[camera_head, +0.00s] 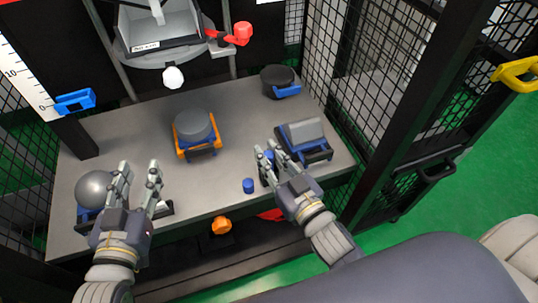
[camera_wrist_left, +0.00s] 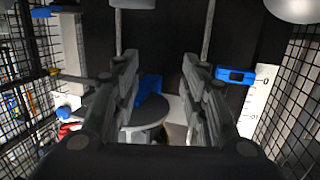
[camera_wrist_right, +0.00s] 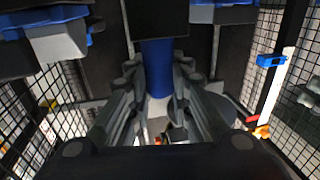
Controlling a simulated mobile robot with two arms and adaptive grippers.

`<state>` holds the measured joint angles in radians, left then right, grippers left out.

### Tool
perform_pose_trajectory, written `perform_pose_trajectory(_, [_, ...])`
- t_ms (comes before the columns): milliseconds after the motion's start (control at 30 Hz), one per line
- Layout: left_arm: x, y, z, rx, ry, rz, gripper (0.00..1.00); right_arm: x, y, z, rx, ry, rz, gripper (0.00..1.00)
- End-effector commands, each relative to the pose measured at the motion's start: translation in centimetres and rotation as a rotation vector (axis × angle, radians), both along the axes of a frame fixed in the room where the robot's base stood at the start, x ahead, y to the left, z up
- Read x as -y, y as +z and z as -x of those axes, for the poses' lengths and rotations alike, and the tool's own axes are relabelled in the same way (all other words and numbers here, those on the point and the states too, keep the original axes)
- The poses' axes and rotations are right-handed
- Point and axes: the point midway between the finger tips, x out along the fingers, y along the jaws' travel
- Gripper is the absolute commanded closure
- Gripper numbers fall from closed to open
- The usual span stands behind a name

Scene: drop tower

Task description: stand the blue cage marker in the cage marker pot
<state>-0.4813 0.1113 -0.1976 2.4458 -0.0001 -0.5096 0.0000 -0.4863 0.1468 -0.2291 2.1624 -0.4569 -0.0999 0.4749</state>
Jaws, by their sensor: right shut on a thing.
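My right gripper (camera_head: 264,150) is over the right part of the table, with a blue cylinder (camera_wrist_right: 158,65), apparently the blue cage marker, between its fingers. In the head view only a small patch of blue (camera_head: 269,155) shows there; the fingers hide the rest. In the right wrist view a dark block (camera_wrist_right: 160,18) adjoins one end of the cylinder. I cannot tell whether this block is the cage marker pot. A short blue cylinder (camera_head: 248,186) stands on the table left of my right gripper. My left gripper (camera_head: 139,168) is open and empty, beside a grey ball.
The grey ball (camera_head: 95,188) sits at the table's left. A grey round block in an orange holder (camera_head: 195,127) is mid-table, a grey wedge (camera_head: 300,133) at right, a black disc (camera_head: 277,80) at back right. The front-middle table (camera_head: 195,192) is clear. Mesh walls flank it.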

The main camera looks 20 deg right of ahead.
Motion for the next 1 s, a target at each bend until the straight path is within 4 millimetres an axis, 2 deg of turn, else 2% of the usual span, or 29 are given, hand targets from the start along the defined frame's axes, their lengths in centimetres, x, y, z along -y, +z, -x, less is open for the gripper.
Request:
perform_pose_trajectory(100, [0.1,0.3,-0.1,0.017,-0.001,0.004,0.6,0.0,-0.3,0.0,0.0,0.0,0.0,0.99])
perform_pose_trajectory(133, [0.1,0.4,-0.1,0.019,-0.001,0.005,0.6,0.0,-0.2,0.0,0.0,0.0,0.0,0.74])
perform_pose_trajectory(200, [0.1,0.4,-0.1,0.019,-0.001,0.005,0.6,0.0,-0.2,0.0,0.0,0.0,0.0,0.61])
perform_pose_trajectory(633, [0.1,0.1,0.0,-0.001,-0.001,0.001,0.6,0.0,0.2,0.1,0.0,0.0,0.0,0.61])
perform_pose_trajectory(767, [-0.2,-0.9,0.2,-0.049,0.003,-0.012,0.6,0.4,0.0,1.7,-0.004,-0.001,-0.001,0.61])
perform_pose_trajectory(1000, [-0.8,-3.2,1.1,-0.168,0.011,-0.042,0.6,1.4,0.1,5.9,-0.006,-0.002,0.0,0.61])
